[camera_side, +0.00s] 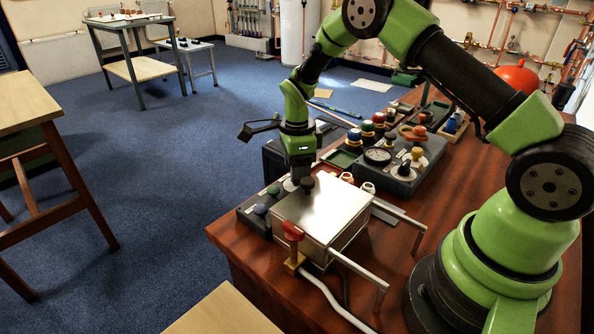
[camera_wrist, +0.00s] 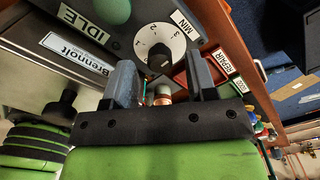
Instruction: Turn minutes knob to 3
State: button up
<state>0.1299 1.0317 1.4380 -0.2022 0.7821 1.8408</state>
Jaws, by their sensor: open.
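The minutes knob (camera_wrist: 160,60) is black and sits on a white round dial (camera_wrist: 178,43) with the numbers 1, 2 and 3, beside a MIN label (camera_wrist: 186,25). I cannot clearly tell which number the knob points at. In the wrist view my gripper (camera_wrist: 161,82) is open, with its two grey fingers apart. The knob shows just beyond the fingertips, in line with the gap, and nothing is held. In the side view my gripper (camera_side: 302,178) points down over the panel behind the steel box. A white dial edge (camera_side: 289,185) shows there, and the knob is mostly hidden.
The steel box (camera_side: 322,208) stands close in front, with a red-handled valve (camera_side: 293,232) at its corner. A green button (camera_wrist: 115,10) and an IDLE label (camera_wrist: 84,25) are beside the dial. Several knobs and a gauge (camera_side: 378,156) stand to the right.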

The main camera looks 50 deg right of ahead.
notch_tip(320, 180, up, 9)
dwell(0.3)
jog(key=shift+f, duration=0.1)
jog(key=s+a+r+n+t, duration=0.2)
jog(key=s+r+n, duration=0.3)
jog(key=r, duration=0.2)
jog(key=s+a+r+n+t, duration=0.2)
jog(key=s+r+n, duration=0.25)
jog(key=r, duration=0.35)
jog(key=s+a+r+n+t+y, duration=0.2)
jog(key=s+a+n+t, duration=0.1)
jog(key=s+n, duration=0.8)
jog(key=s, duration=0.2)
jog(key=shift+s+a, duration=0.3)
jog(key=shift+s, duration=0.05)
jog(key=shift+n, duration=0.25)
